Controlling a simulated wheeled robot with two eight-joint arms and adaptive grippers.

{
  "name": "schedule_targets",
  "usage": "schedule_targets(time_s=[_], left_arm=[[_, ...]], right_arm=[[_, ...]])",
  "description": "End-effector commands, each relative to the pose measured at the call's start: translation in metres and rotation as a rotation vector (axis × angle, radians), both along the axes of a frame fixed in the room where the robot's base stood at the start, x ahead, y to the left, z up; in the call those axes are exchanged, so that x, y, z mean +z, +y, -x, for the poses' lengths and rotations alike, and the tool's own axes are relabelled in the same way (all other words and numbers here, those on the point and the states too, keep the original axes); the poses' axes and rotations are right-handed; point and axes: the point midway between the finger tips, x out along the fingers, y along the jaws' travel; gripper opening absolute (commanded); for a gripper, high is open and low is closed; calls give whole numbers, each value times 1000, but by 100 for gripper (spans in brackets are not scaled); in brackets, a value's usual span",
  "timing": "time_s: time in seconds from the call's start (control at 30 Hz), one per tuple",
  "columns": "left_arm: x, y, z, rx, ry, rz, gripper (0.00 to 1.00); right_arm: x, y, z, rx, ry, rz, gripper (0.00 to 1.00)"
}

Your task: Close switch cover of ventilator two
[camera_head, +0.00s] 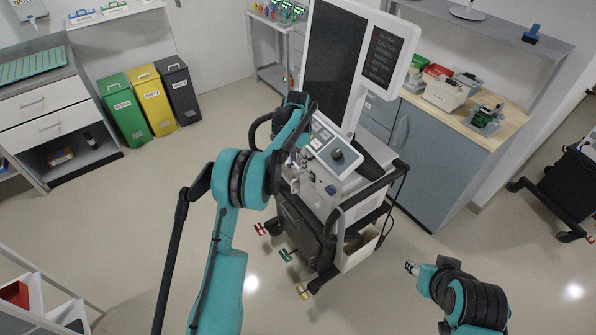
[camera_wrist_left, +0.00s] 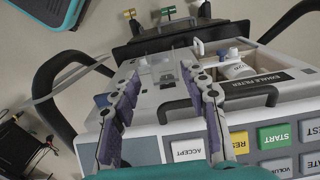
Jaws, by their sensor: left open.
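The ventilator (camera_head: 322,205) stands in the middle of the head view, with a tall screen (camera_head: 335,60) above its control panel (camera_head: 335,155). My left gripper (camera_head: 294,158) is over the panel's left side, partly hidden by my arm. In the left wrist view, my left gripper (camera_wrist_left: 165,72) is open, its purple-padded fingers apart above the panel top. A small clear piece, apparently the switch cover (camera_wrist_left: 168,80), shows between the fingertips; its exact position and any contact are unclear. My right gripper (camera_head: 412,268) hangs away from the ventilator, its fingers too small to judge.
Labelled buttons (camera_wrist_left: 272,137) are close by. A counter (camera_head: 480,125) stands behind right, a black cart (camera_head: 572,175) at far right. Floor is clear at left.

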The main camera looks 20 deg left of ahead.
Motion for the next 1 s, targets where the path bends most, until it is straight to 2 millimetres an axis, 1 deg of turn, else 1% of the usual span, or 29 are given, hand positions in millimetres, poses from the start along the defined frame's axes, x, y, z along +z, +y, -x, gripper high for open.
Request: schedule_targets(time_s=[0.03,0.1,0.3,0.47,0.7,0.73,0.77,0.8,0.9,1.0], left_arm=[[-11,0,0,1,0,0,45],[-23,0,0,1,0,0,45],[-52,0,0,2,-1,0,45],[-61,0,0,2,-1,0,45],[-62,0,0,2,-1,0,45],[-62,0,0,2,-1,0,42],[-62,0,0,2,-1,0,34],[-62,0,0,2,-1,0,24],[-62,0,0,2,-1,0,0],[-62,0,0,2,-1,0,0]], right_arm=[[-3,0,0,0,0,0,40],[-6,0,0,0,0,0,40],[-10,0,0,0,0,0,40],[-11,0,0,0,0,0,40],[-11,0,0,0,0,0,40],[-11,0,0,0,0,0,40],[-11,0,0,0,0,0,40],[-11,0,0,0,0,0,40],[-11,0,0,0,0,0,40],[-11,0,0,0,0,0,40]])
